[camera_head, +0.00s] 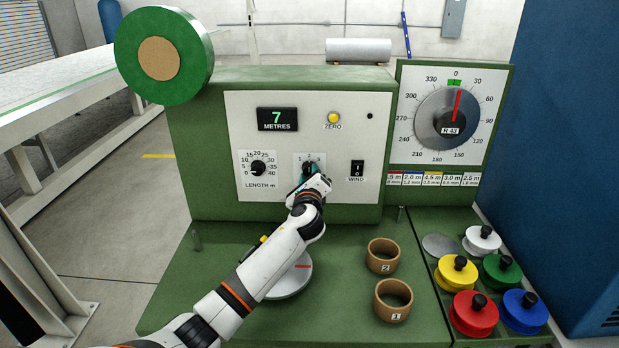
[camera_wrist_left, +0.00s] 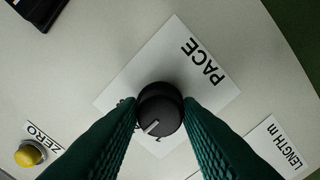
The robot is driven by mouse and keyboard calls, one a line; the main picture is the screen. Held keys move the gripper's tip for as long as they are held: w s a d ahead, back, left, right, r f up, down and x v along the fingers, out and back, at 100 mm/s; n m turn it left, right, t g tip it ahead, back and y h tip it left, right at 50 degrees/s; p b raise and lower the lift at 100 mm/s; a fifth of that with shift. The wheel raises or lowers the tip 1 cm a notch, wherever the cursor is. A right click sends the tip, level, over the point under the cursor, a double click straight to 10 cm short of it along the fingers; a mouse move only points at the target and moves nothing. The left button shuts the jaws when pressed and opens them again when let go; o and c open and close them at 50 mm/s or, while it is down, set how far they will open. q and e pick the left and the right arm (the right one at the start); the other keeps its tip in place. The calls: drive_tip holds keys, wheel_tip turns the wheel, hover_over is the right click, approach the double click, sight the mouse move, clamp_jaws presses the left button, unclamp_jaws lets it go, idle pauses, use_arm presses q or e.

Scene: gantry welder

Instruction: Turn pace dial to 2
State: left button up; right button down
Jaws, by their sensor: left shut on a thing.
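In the left wrist view the black knob (camera_wrist_left: 161,106) sits between my green fingers, beside the word PACE. Its light pointer line faces down and slightly left in that view. The numbers there are mostly hidden by the knob and fingers. My left gripper (camera_head: 305,179) is shut on the knob, and its fingers (camera_wrist_left: 160,117) touch both sides. My right gripper is out of view.
The length dial (camera_head: 258,168) is left of the pace dial and the black wind switch (camera_head: 357,168) is right. The yellow zero button (camera_head: 334,118) and the display reading 7 metres (camera_head: 277,119) are above. Two brown rings (camera_head: 383,256) and several coloured spools (camera_head: 474,313) are lower right.

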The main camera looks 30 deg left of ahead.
use_arm(q)
drive_tip(key=o, duration=1)
drive_tip(key=shift+s, duration=0.1)
drive_tip(key=b+v, duration=0.2)
drive_tip(key=v, duration=1)
drive_tip(key=shift+a, duration=0.1)
